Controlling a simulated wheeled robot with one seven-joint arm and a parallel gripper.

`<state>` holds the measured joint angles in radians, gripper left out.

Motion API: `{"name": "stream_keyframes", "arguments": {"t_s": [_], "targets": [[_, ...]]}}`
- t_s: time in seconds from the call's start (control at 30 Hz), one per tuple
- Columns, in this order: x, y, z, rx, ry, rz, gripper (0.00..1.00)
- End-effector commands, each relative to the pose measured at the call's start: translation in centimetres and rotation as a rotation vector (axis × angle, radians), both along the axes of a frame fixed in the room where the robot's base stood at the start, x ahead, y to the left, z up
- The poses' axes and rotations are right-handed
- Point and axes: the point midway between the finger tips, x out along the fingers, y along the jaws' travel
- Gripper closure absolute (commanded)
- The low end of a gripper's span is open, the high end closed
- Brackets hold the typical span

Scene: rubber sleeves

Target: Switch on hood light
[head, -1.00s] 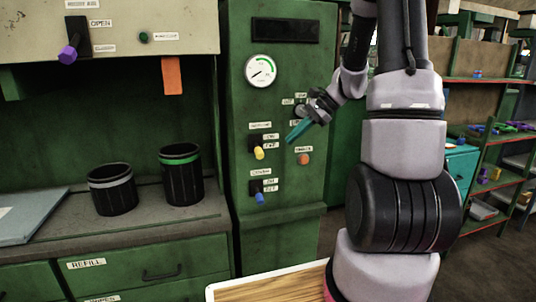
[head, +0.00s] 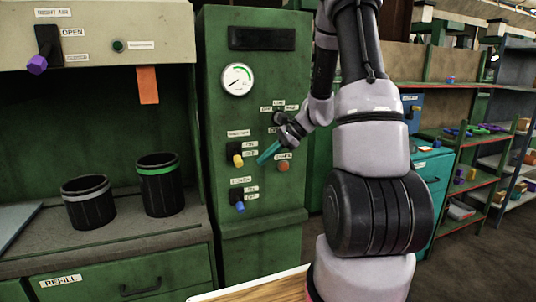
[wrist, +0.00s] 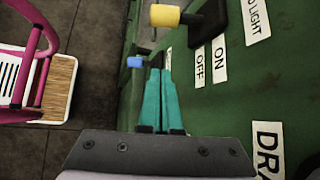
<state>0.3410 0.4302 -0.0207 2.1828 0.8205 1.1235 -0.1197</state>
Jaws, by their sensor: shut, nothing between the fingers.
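The hood light switch has a yellow knob (head: 238,160) on a black base, on the green cabinet front. Its lever points down, toward the OFF label. In the wrist view, the yellow knob (wrist: 165,15) stands out from the panel at the top, beside the ON label (wrist: 219,52) and OFF label (wrist: 200,68). My gripper (head: 262,158) has teal fingers, shut and empty, just right of the yellow knob in the head view. In the wrist view, my gripper (wrist: 155,70) points past the panel with a visible gap to the yellow knob.
A blue-knobbed switch (head: 240,207) sits below the yellow one. An orange button (head: 284,166) is right of my fingers, and a gauge (head: 237,79) is above. Two black cups (head: 160,190) stand on the left counter. A wood-topped white tray (wrist: 62,85) is at the wrist view's left.

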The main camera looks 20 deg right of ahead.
Motion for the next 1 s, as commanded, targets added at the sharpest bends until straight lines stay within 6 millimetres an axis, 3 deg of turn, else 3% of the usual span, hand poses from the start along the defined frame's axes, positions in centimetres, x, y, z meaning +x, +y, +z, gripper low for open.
{"name": "stream_keyframes", "arguments": {"t_s": [0.27,0.33,0.5,1.0], "targets": [[1.3,4.3,-4.2,0.001,0.004,0.004,1.0],[1.0,4.7,-2.5,-0.001,-0.005,0.003,1.0],[0.4,5.5,-1.0,0.0,-0.001,0.001,1.0],[0.1,5.7,-0.5,0.0,0.0,0.0,1.0]]}}
